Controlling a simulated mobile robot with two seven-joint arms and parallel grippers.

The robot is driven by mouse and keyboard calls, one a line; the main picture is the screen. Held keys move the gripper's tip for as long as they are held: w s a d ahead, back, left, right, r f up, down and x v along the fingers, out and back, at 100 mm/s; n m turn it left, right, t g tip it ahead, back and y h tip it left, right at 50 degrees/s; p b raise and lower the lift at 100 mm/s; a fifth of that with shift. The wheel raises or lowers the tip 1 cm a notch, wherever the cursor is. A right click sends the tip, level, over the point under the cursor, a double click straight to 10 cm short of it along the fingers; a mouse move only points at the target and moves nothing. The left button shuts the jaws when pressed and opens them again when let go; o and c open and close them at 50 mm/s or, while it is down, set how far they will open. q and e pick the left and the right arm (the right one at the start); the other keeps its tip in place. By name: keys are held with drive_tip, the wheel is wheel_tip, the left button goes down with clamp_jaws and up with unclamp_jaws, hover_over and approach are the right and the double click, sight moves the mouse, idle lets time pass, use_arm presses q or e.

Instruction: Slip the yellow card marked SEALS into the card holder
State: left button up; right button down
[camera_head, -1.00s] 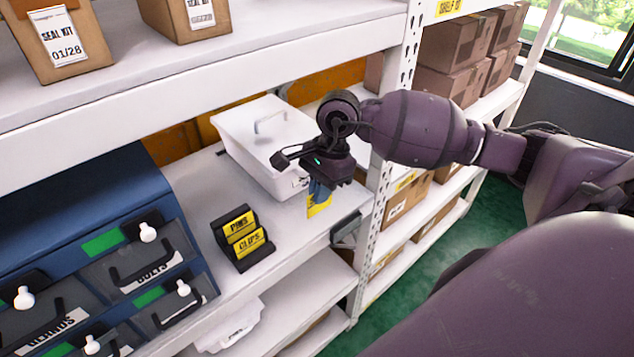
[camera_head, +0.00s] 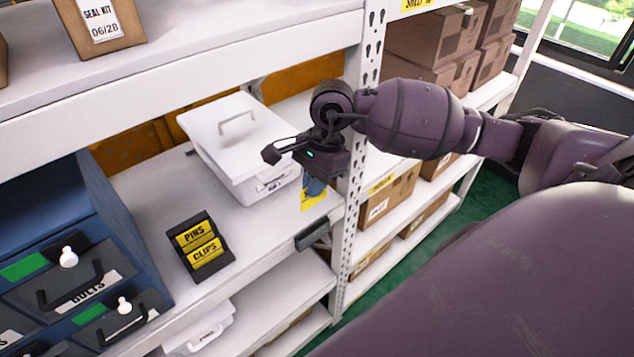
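My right gripper (camera_head: 314,186) reaches in from the right and points down near the shelf's front edge. It appears shut on a yellow card (camera_head: 311,202), which hangs below the fingers. The fingers cover part of the card, and its lettering is not readable. A small grey holder-like piece (camera_head: 313,235) is fixed at the shelf's front edge, just below the card and apart from it in the picture. It may be the card holder. A black stand (camera_head: 225,248) holds yellow cards marked PINS and CLIPS, left of the gripper. My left gripper is not in view.
A white lidded box (camera_head: 225,150) stands behind the gripper on the same shelf (camera_head: 150,190). A blue drawer cabinet (camera_head: 110,215) is at the left. A perforated white post (camera_head: 355,180) stands close to the right of the gripper. An upper shelf (camera_head: 230,60) overhangs behind.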

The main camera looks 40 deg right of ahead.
sight(312, 205)
drive_tip(key=shift+w, duration=0.1)
drive_tip(key=shift+f, duration=0.15)
drive_tip(key=x, duration=0.1)
drive_tip(key=b+x, duration=0.1)
drive_tip(key=x, duration=0.1)
drive_tip(key=shift+d+f+b, duration=0.2)
drive_tip(key=shift+d+b, duration=0.05)
drive_tip(key=shift+b, duration=0.05)
drive_tip(key=b+x, duration=0.1)
drive_tip(key=x, duration=0.1)
drive_tip(key=d+x, duration=0.1)
drive_tip(key=x, duration=0.1)
drive_tip(key=shift+f+b, duration=0.15)
drive_tip(key=shift+b, duration=0.25)
idle(0.3)
idle(0.4)
